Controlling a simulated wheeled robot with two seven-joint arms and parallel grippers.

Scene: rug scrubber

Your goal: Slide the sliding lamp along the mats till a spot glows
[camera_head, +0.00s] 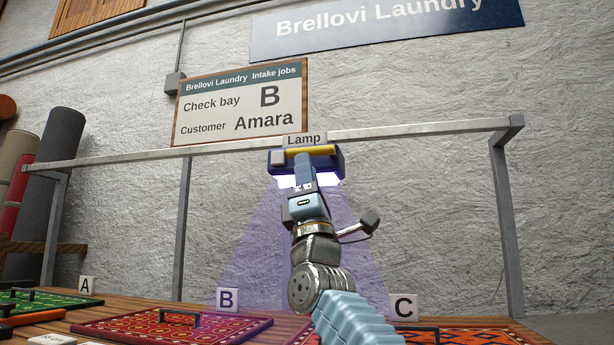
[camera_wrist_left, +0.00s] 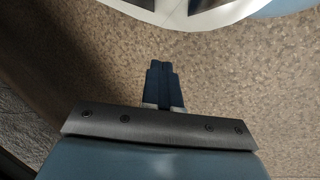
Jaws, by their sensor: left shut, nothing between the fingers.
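The sliding lamp (camera_head: 333,161) is a dark blue housing with a yellow bar, hanging on a grey rail under a "Lamp" label. A green mat (camera_head: 60,300) lies by sign A, and an orange-red mat (camera_head: 480,337) by sign C. My left gripper (camera_wrist_left: 162,82) is shut and empty in the left wrist view.
The rail (camera_head: 420,130) runs across on grey posts. A wall board (camera_head: 240,103) reads check bay B, customer Amara. Rolled rugs (camera_head: 60,140) stand at the left. Black handles rise from the mats. My right arm hides part of the table between B and C.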

